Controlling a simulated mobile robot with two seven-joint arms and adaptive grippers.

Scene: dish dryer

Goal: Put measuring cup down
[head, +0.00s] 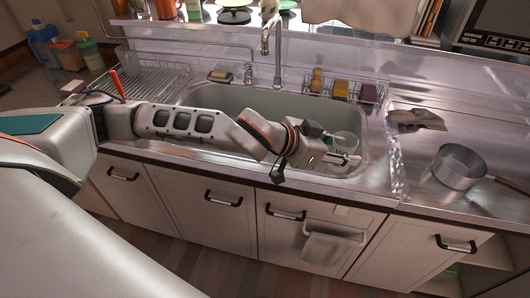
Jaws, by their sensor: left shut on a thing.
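A clear cup (346,141), which looks like the measuring cup, is over the right part of the sink (240,99), near its front edge. My left arm reaches across the front of the sink from the left. My left gripper (343,160) is shut on the cup at its near side and partly hides it. I cannot tell whether the cup touches the sink floor. My right gripper is out of view.
A saucepan (459,167) and a grey cloth (416,118) lie on the right counter. A wire drying rack (150,82) is left of the sink. The faucet (278,58) rises behind the sink, with sponges (341,89) to its right. Open counter shows around the saucepan.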

